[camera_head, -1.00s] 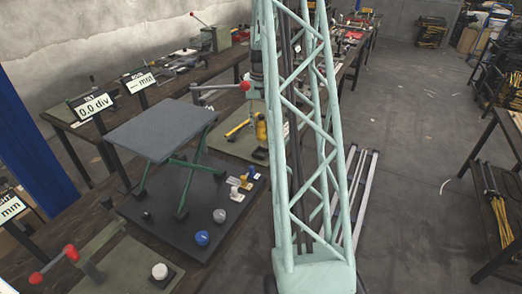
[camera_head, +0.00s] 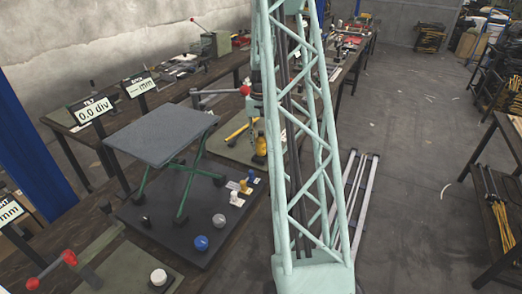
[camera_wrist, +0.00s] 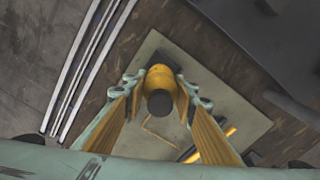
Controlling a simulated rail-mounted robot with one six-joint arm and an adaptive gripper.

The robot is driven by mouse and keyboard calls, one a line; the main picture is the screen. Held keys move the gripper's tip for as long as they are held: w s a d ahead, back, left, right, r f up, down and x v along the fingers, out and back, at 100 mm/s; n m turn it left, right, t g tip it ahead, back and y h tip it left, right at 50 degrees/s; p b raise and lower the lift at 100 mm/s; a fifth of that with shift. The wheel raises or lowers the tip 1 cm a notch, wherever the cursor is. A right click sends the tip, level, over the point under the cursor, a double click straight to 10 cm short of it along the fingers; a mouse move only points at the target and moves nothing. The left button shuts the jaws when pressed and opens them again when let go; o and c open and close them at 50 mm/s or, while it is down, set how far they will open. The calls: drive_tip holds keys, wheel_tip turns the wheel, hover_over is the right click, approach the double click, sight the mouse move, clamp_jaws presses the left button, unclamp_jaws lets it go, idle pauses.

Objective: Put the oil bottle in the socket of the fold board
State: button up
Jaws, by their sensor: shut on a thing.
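The oil bottle is yellow with a dark round top. It shows between my fingers in the wrist view (camera_wrist: 161,78), and a yellow bottle shape stands beside the mast in the head view (camera_head: 260,146). My gripper (camera_wrist: 159,98) is shut on it, one finger on each side. The bottle is over or on an olive board (camera_wrist: 228,100); its base is hidden, so contact is unclear. A dark board (camera_head: 170,232) carries a grey platform (camera_head: 160,134) on crossed green legs. I cannot tell which board is the fold board, and no socket is clearly visible.
A yellow rod (camera_head: 240,130) lies on the olive board. A red-knobbed lever (camera_head: 215,91) reaches over the bench there. A blue ball (camera_head: 201,242), a grey ball (camera_head: 219,220) and small white-based pieces (camera_head: 236,198) sit on the dark board. Open floor lies right.

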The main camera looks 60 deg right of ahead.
sight(261, 149)
drive_tip(key=shift+f, duration=1.6)
drive_tip(key=shift+f, duration=0.15)
drive_tip(key=o, duration=1)
drive_tip(key=shift+c, duration=0.2)
drive_tip(key=shift+r+p, duration=0.3)
drive_tip(key=shift+r, duration=5.85)
